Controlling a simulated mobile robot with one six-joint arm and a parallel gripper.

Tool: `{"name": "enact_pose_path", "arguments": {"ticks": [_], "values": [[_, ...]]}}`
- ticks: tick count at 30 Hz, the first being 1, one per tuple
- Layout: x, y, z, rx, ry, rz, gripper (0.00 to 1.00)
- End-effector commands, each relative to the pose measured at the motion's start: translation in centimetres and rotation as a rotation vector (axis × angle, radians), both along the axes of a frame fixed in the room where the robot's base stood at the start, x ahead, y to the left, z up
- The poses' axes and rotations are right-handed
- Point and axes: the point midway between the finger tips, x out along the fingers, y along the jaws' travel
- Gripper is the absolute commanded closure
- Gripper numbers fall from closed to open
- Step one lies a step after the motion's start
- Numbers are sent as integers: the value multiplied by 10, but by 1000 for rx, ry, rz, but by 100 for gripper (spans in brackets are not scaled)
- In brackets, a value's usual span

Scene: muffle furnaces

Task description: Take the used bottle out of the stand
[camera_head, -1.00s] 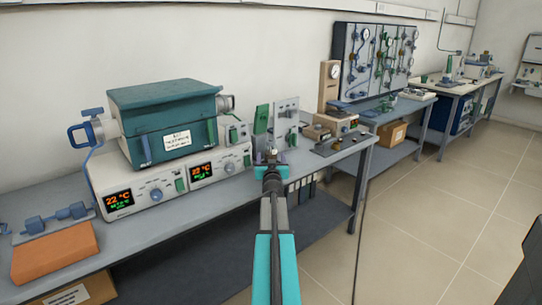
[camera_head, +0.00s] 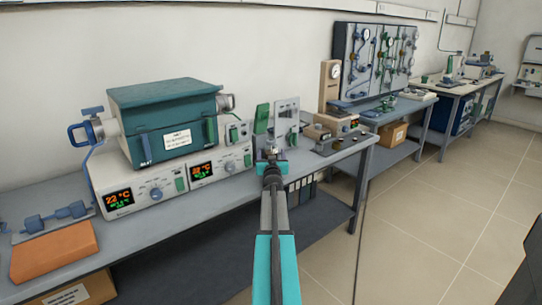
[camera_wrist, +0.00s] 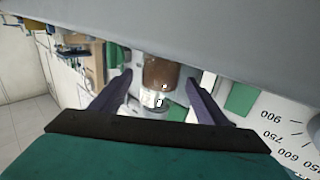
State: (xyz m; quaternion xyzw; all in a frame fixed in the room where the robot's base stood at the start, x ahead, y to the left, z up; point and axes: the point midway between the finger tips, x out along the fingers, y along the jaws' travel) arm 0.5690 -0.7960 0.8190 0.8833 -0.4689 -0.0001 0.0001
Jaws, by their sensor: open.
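The bottle (camera_wrist: 160,76) shows in the wrist view, with a brown body and a pale, shiny end nearer my gripper. My gripper (camera_wrist: 159,80) is open, with one dark finger on each side of the bottle. Gaps show between the bottle and both fingers, and I see no contact. In the head view, my gripper (camera_head: 270,150) is over the bench, in front of an upright grey plate (camera_head: 287,108). The bottle is hidden or too small to tell there. I cannot clearly make out its stand in either view.
A green furnace (camera_head: 165,110) on white control units (camera_head: 165,180) stands to the left on the bench. A green upright panel (camera_head: 262,118) is close beside my gripper. Small apparatus (camera_head: 318,132) stands to the right. An orange block (camera_head: 55,250) lies at the front left.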

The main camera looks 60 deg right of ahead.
Motion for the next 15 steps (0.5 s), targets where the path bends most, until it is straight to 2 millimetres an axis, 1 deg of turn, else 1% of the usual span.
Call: {"name": "enact_pose_path", "arguments": {"ticks": [1,6,15], "values": [[3,-5,0,0,0,0,32],[8,-12,0,1,-1,0,32],[8,-12,0,1,-1,-1,32]]}}
